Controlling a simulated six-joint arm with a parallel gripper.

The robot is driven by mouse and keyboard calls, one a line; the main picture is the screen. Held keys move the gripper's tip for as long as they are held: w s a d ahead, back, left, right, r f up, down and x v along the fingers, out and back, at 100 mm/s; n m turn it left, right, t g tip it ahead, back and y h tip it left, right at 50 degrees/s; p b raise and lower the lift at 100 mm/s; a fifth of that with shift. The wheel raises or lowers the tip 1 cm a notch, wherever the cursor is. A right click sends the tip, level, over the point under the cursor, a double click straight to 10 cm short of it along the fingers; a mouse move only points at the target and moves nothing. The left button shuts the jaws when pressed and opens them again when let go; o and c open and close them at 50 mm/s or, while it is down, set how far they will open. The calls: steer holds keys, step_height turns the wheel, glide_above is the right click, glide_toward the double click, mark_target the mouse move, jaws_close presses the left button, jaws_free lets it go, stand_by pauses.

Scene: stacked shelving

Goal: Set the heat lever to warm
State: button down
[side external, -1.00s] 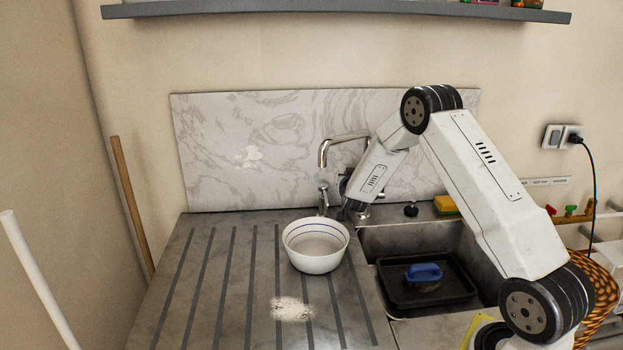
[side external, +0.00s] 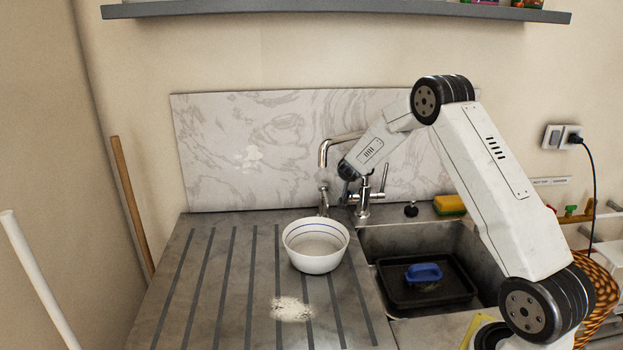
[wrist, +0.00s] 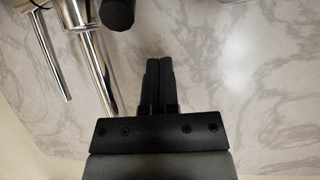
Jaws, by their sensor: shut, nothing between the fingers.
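A chrome tap (side external: 362,206) stands behind the sink, its spout (side external: 340,139) curving up and to the left. A thin chrome lever (side external: 384,178) rises on the right of the tap body; I take it for the heat lever. Its setting cannot be read. My gripper (side external: 348,196) is beside the tap body, on its left, below the spout; its fingers are hard to make out there. In the wrist view the fingers (wrist: 158,82) are shut and empty, with chrome tap parts (wrist: 90,52) to their left, apart from them in the picture.
A short chrome fitting (side external: 324,201) stands left of the tap. A white bowl (side external: 316,262) sits on the grooved drainer (side external: 200,285). The sink (side external: 385,238) holds a black tray (side external: 455,290) with a blue-handled brush (side external: 423,273). A sponge (side external: 449,205) lies behind it. The marble splashback (side external: 240,135) is close behind.

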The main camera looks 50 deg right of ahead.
steer(key=shift+w+d, duration=0.15)
steer(key=v, duration=1)
steer(key=shift+r, duration=0.3)
steer(key=shift+w, duration=0.1)
steer(key=s+a+f+n+y, duration=0.2)
steer(key=s+a+n+y, duration=0.15)
steer(key=a, duration=0.65)
steer(key=s+a+f+n+y, duration=0.15)
steer(key=a+y, duration=0.25)
steer(key=a, duration=0.6)
steer(key=s+a+f+n+g+y, duration=0.1)
steer(key=s+a+n+g, duration=0.1)
steer(key=s, duration=0.6)
steer(key=s+a+f+n+g+y, duration=0.1)
steer(key=s+a+f+n+g, duration=0.1)
steer(key=s+a, duration=0.5)
steer(key=shift+s+f+n+g, duration=0.15)
steer(key=shift+s+n+g, duration=0.35)
steer(key=shift+s+n, duration=0.45)
